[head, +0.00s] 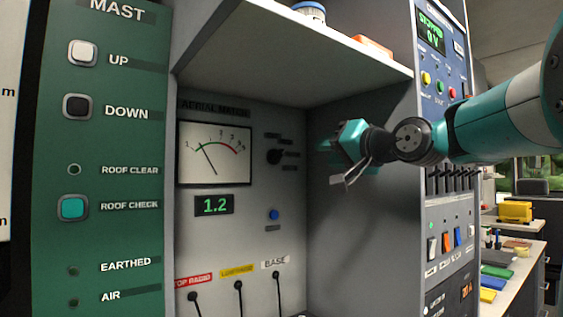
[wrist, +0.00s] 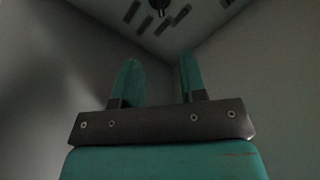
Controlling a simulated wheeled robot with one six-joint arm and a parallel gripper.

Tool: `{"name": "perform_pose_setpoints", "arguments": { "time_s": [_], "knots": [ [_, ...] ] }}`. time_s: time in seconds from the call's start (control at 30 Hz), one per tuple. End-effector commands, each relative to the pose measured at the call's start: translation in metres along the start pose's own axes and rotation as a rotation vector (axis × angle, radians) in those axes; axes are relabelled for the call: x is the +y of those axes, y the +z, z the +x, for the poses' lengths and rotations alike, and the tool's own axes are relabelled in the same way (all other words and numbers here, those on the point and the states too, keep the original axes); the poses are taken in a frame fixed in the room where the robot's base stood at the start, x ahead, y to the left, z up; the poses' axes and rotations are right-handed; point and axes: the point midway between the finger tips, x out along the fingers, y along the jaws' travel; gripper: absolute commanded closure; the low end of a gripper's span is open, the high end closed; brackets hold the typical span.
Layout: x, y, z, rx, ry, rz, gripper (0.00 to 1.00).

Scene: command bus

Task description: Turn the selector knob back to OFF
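The black selector knob (head: 275,156) is on the grey back panel of the recess, right of the meter. Small dark labels fan around its upper and right sides, too small to read. Its pointer seems to lean right, but I cannot tell which label it marks. My gripper (head: 328,147) is inside the recess, to the right of the knob and apart from it. In the wrist view the two teal fingers (wrist: 158,75) stand apart with nothing between them. A dark round thing, likely the knob (wrist: 159,5), shows at the top edge beyond the fingers, among dark label plates.
An analog meter (head: 214,153), a display reading 1.2 (head: 214,205) and a blue button (head: 274,215) share the panel. Three cabled sockets are below. A shelf (head: 300,40) overhangs, and a side wall (head: 360,240) closes the right. The space before the knob is clear.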

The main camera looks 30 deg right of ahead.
Motion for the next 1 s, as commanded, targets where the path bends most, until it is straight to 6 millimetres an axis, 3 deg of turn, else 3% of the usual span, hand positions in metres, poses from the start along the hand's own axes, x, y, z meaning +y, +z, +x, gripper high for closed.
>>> {"name": "perform_pose_setpoints", "arguments": {
  "time_s": [0.6, 0.8, 1.0],
  "knots": [
    [-0.002, 0.001, 0.13, -0.008, -0.001, -0.001, 0.62],
    [-0.001, 0.002, 0.157, -0.007, 0.001, -0.002, 0.62],
    [0.0, 0.002, 0.166, -0.005, 0.003, -0.002, 0.62]
  ]
}}
